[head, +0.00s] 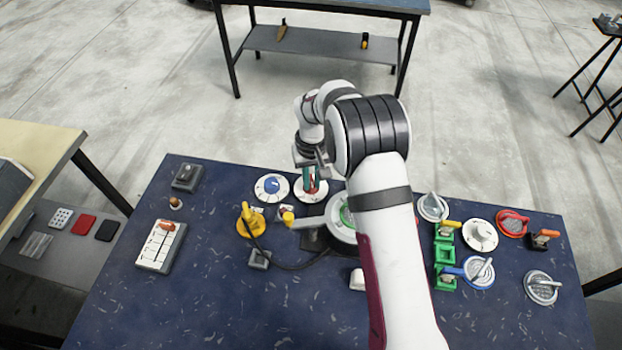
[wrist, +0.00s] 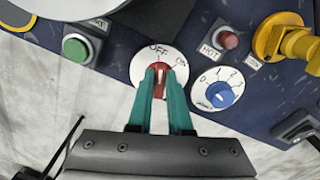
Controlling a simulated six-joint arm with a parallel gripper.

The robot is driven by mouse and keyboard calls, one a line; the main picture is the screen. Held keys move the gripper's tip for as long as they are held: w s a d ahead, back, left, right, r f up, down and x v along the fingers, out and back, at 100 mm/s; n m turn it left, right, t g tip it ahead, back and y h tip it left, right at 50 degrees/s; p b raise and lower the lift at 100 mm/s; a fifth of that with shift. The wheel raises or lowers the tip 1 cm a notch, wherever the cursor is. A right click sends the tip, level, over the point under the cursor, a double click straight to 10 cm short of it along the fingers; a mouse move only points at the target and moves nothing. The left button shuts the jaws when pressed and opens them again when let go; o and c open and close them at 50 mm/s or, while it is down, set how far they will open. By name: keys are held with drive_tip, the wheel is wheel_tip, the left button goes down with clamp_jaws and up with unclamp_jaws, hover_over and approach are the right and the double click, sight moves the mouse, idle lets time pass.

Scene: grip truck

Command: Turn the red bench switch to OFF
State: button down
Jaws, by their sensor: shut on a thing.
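The red bench switch (wrist: 159,83) is a red knob with a white line, on a round white plate (wrist: 145,62) marked OFF and ON. OFF is at the top of the plate in the wrist view and ON at the upper right. My gripper (wrist: 160,74) has its teal fingers shut on the knob, one on each side. The knob's line runs roughly up toward OFF, but the fingers hide part of it and I cannot tell its exact setting. In the head view my gripper (head: 313,184) stands over the white plate (head: 301,195); the fingers mostly hide the knob.
A blue dial (wrist: 220,95) with numbers is close beside the switch. A green button (wrist: 77,48), a red button (wrist: 229,40) and a yellow handle (wrist: 298,44) are near. Several other controls crowd the blue bench (head: 215,300). Bare bench shows at the front.

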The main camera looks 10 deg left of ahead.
sight(312, 184)
drive_tip(key=shift+n, duration=0.6)
drive_tip(key=c, duration=0.8)
unclamp_jaws()
drive_tip(key=shift+c, duration=0.2)
wheel_tip(312, 184, up, 16)
drive_tip(key=shift+f, duration=0.1)
